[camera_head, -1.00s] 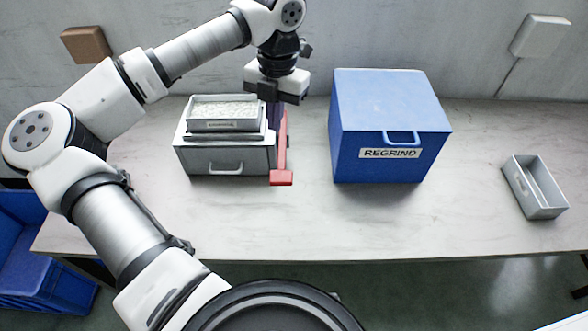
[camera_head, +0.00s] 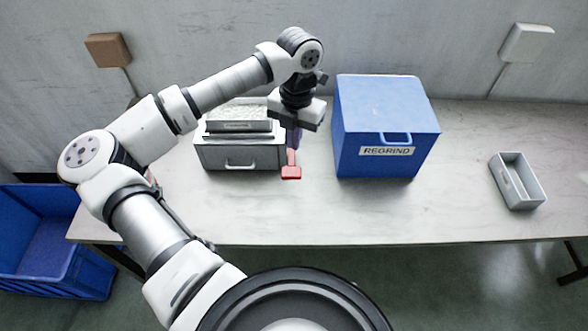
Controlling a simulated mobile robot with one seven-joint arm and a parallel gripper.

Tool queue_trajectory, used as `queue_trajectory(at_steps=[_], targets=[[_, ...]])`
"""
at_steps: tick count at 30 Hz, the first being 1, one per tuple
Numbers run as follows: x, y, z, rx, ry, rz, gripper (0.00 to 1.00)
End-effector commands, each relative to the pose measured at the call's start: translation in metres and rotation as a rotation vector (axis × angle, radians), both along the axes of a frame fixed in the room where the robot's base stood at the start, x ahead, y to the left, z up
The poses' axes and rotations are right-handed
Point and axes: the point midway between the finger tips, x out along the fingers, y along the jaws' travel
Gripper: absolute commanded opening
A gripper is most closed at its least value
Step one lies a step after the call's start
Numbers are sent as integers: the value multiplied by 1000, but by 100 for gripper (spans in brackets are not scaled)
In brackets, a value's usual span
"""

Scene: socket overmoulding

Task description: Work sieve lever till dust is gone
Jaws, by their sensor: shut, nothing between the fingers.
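The sieve box (camera_head: 240,157) is a grey unit with a front handle, standing on the left part of the table. Its upper tray (camera_head: 238,126) holds pale speckled material; whether dust is among it is too small to tell. The red lever (camera_head: 291,172) is at the box's right side, its end pad toward the front edge. My gripper (camera_head: 296,146) is shut and points down just above and behind the lever's end. It hides most of the lever's arm, and I cannot tell whether it touches the lever.
A blue lidded box marked REGRIND (camera_head: 388,132) stands close to the right of my gripper. An empty grey tray (camera_head: 518,181) lies at the far right. A blue crate (camera_head: 50,245) is on the left, below table height. The table front is clear.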

Motion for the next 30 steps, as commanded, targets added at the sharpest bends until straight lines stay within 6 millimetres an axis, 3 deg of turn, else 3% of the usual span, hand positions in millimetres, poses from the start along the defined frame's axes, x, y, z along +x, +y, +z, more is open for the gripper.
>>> queue_trajectory(at_steps=[8,21,30], targets=[[-1,0,-6,0,1,0,0],[-6,2,-57,-1,3,0,0],[-7,2,-70,0,0,-1,0]])
